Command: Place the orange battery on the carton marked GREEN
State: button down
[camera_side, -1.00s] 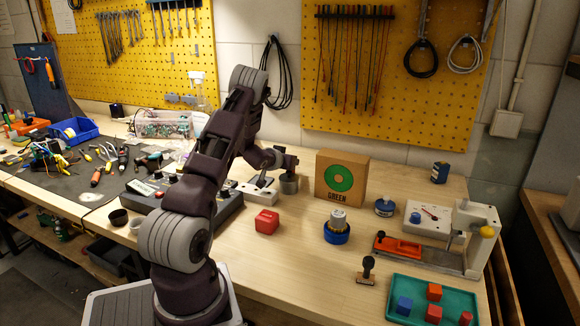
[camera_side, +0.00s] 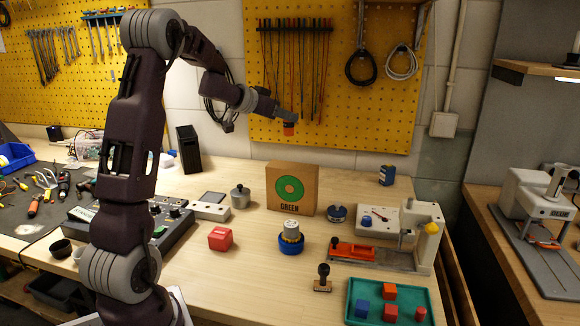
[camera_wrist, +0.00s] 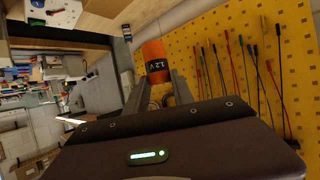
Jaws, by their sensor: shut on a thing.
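My gripper (camera_side: 286,117) is raised high in front of the yellow pegboard, shut on the orange battery (camera_side: 289,129). In the wrist view the battery (camera_wrist: 154,55) stands out between the fingertips (camera_wrist: 162,82), with a dark band marked 1.2 V. The brown carton (camera_side: 309,177) with a green ring and the word GREEN stands upright on the bench, below the gripper in the side view. The battery is clear of the carton. The carton's top looks empty.
A red block (camera_side: 220,238), a grey lidded pot (camera_side: 240,197) and a blue-based metal cylinder (camera_side: 291,238) stand near the carton. A test fixture (camera_side: 415,240) and a green tray (camera_side: 414,295) of blocks lie right. A black box (camera_side: 188,149) stands at the back.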

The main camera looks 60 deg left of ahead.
jog(key=d, duration=0.2)
send_over(288, 167)
jog(key=shift+m+h, duration=0.4)
notch_tip(288, 167, down, 8)
jog(key=shift+f, duration=0.2)
jog(key=shift+f, duration=0.1)
jog(key=c, duration=1.1)
grip_release()
jog(key=shift+f, duration=0.1)
